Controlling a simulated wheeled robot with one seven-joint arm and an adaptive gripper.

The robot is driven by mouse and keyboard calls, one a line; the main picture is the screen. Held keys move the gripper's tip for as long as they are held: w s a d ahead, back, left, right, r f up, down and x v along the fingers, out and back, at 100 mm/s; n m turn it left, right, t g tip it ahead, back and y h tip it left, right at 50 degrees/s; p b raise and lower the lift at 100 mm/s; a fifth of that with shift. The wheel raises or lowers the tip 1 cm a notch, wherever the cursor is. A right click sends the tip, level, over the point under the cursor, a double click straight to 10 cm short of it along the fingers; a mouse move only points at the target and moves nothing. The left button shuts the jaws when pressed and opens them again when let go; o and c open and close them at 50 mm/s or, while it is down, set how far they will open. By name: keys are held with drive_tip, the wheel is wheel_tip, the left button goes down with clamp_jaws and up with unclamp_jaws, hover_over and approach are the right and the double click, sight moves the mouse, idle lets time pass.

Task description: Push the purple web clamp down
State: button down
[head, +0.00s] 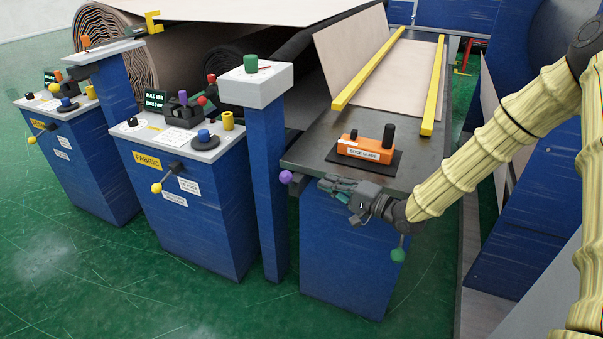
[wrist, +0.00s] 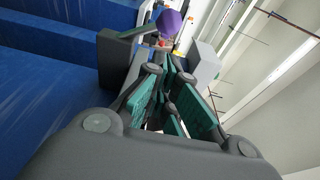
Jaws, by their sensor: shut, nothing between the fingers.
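A purple ball knob (head: 286,177), which looks like the web clamp's handle, sticks out at the front left corner of the dark table (head: 420,165). My gripper (head: 326,184) is shut and empty at the table's front edge, to the right of the knob and pointing left towards it. A gap shows between them in the head view. In the wrist view the purple knob (wrist: 169,23) is beyond the fingertips (wrist: 170,62), near the top of the picture. The clamp's lever and pivot are mostly hidden.
An orange edge guide box (head: 367,148) with black knobs sits on the table. A blue post (head: 265,170) with a white top stands left of the purple knob. Blue consoles (head: 190,210) stand farther left; green floor is open in front.

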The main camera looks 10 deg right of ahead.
drive_tip(key=shift+a, duration=0.1)
drive_tip(key=x, duration=1)
drive_tip(key=shift+p, duration=0.35)
drive_tip(key=shift+f, duration=0.1)
